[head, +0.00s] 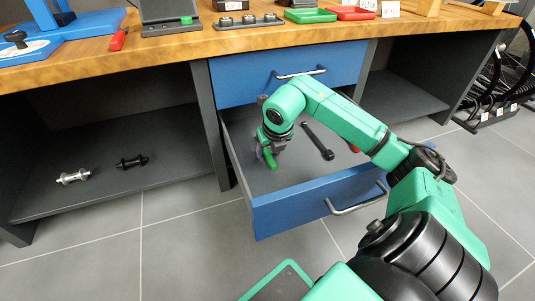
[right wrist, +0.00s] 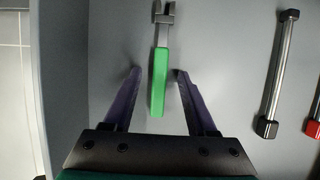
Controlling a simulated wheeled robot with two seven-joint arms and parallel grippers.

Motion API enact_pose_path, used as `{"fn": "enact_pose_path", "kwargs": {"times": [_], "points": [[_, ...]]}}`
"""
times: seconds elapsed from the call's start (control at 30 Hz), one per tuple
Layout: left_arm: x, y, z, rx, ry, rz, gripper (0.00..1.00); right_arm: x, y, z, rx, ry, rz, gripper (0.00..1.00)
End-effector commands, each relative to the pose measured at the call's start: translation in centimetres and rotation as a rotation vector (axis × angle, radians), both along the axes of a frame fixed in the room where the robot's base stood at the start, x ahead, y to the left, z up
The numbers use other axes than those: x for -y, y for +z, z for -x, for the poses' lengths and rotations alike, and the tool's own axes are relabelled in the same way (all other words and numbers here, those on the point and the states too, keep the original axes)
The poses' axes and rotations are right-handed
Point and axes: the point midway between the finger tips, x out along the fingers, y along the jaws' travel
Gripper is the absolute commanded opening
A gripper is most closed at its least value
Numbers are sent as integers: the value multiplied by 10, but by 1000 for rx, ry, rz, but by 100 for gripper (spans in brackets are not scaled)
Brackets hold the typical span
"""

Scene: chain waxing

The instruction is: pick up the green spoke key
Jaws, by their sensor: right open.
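The green spoke key (right wrist: 159,82) lies in the open drawer, its green handle towards my gripper and its grey forked head at the far end. In the head view its green handle (head: 270,159) shows just below my right gripper (head: 266,150). In the right wrist view my right gripper (right wrist: 157,75) is open, with one finger on each side of the green handle and a gap on both sides. I cannot tell the exact height of the fingers above the drawer floor. My left gripper is not in view.
The blue-fronted drawer (head: 300,205) is pulled out under the wooden bench. A black-ended bar tool (head: 318,141) lies to the right of the key, also in the right wrist view (right wrist: 279,75). A red-ended tool (right wrist: 312,128) lies farther right. The drawer's left wall (right wrist: 60,70) is close.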

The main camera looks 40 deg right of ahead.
Motion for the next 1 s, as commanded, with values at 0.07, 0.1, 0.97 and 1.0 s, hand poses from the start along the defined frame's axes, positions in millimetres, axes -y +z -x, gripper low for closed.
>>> {"fn": "enact_pose_path", "kwargs": {"times": [0.07, 0.1, 0.97, 1.0], "points": [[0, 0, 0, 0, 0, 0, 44, 0, 0, 0, 0, 0, 0, 57], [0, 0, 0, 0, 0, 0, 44, 0, 0, 0, 0, 0, 0, 57], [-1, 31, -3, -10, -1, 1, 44, 0, 42, 0, 4, 0, 1, 0], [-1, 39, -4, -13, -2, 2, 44, 1, 55, -1, 5, 0, 2, 0]]}}
